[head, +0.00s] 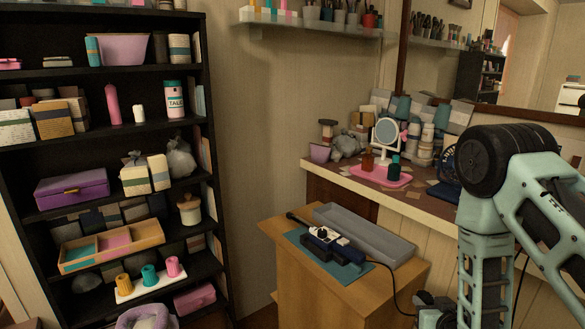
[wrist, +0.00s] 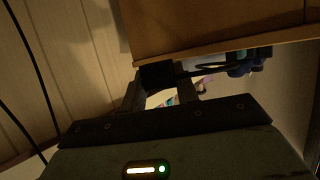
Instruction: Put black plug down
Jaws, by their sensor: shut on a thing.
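The black plug (wrist: 157,76) is a small dark block between the fingertips of my gripper (wrist: 160,92) in the wrist view. My gripper is shut on it. A dark cord (wrist: 208,69) runs from the plug's side to the right. In the head view my gripper (head: 428,299) is low, beside the right side of the small wooden cabinet (head: 350,303) and below its top. The plug cannot be made out there. A black cord (head: 388,277) leads from the dark blue and white device (head: 330,244) on the cabinet over its edge toward my gripper.
The device rests on a teal mat (head: 300,238), beside a long grey tray (head: 365,236). The cabinet's front right corner is bare. A counter (head: 422,192) with a pink tray and mirror stands behind. A full black shelf (head: 215,235) is at left.

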